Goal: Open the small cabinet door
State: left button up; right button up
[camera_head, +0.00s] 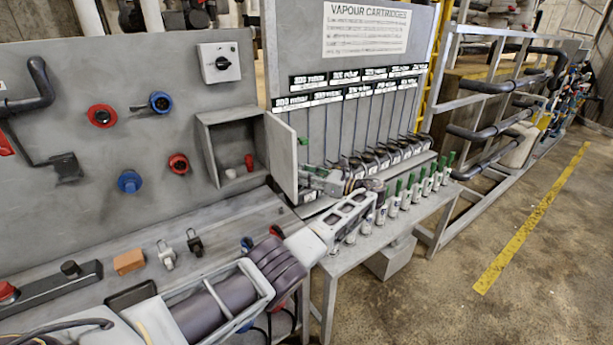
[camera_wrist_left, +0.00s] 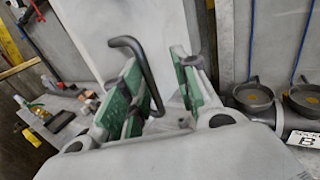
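The small grey cabinet (camera_head: 207,150) is mounted on the grey wall panel in the head view. Its door (camera_head: 282,157) stands swung out on the right side, so the inside shows. The door's face fills the upper middle of the left wrist view (camera_wrist_left: 140,22), with a black bent handle (camera_wrist_left: 148,72) on it. My left gripper (camera_head: 308,178) is at the outer face of the door, on its right side. In the left wrist view its green-padded fingers (camera_wrist_left: 158,88) are apart, with the handle between them; contact with the handle is unclear. My right gripper is out of view.
A small red object (camera_head: 249,162) and a white one (camera_head: 230,174) sit in the cabinet. Several green-topped cartridges (camera_head: 408,192) stand on a bench to the right, near my left arm. An orange block (camera_head: 129,262) lies on the left bench. Open floor lies further right.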

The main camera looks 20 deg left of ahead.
pick_arm(q)
jog(key=d, duration=0.7)
jog(key=shift+s, duration=0.4)
dwell(0.5)
